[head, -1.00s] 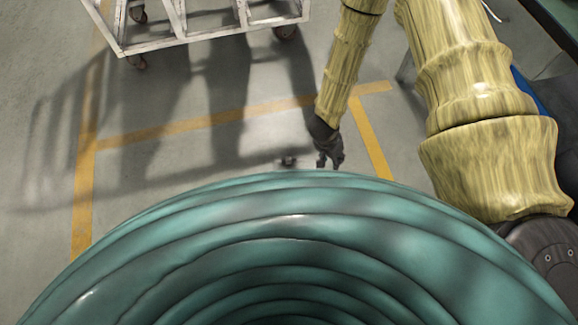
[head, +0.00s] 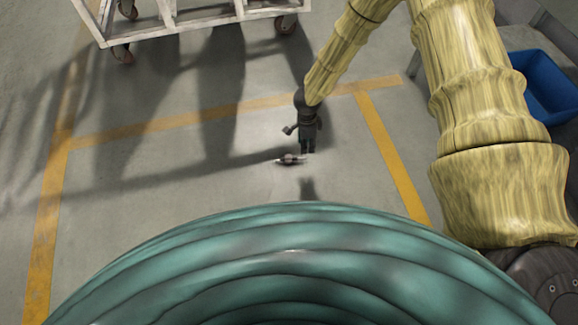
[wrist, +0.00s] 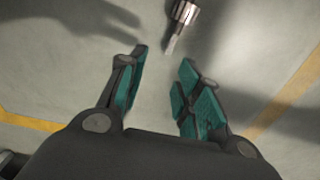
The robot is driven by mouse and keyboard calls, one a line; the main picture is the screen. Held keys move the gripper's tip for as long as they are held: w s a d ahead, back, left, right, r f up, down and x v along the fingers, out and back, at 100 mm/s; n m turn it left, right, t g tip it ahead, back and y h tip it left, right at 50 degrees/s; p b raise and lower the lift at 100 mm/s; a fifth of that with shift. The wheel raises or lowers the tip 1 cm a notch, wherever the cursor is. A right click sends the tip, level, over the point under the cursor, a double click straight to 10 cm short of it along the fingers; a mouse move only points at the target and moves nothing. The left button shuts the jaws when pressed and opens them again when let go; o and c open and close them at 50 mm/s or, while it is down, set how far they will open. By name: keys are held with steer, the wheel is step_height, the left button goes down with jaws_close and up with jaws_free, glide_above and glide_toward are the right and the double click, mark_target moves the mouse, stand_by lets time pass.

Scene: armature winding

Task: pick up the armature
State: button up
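The armature (head: 290,160) is a small metal part lying on the grey concrete floor, in the middle of the head view. In the wrist view the armature (wrist: 182,22) shows at the top, with a shaft pointing down and a wider dark and silver body cut off by the frame edge. My gripper (head: 308,150) is just right of the armature in the head view; its height above the floor is hard to tell. In the wrist view my gripper (wrist: 160,65) has its teal-padded fingers spread wide, with only floor between them. The armature is beyond the fingertips.
A white wheeled cart (head: 190,22) stands at the top left. A blue bin (head: 545,85) sits at the right, behind my arm. Yellow floor lines (head: 170,125) cross the area. The floor around the armature is clear. My teal body covers the bottom of the head view.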

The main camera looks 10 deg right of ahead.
mark_target(291, 159)
steer(key=shift+m, duration=0.4)
steer(key=f+b, duration=0.1)
steer(key=f, duration=0.1)
steer(key=w+f+b, duration=0.1)
steer(key=f, duration=0.1)
steer(key=f+b, duration=0.1)
steer(key=f, duration=0.2)
steer(key=shift+w+a+b, duration=0.35)
steer(key=shift+s+f+b, duration=0.1)
steer(key=shift+f+b, duration=1.8)
steer(key=shift+f, duration=0.75)
jaws_close()
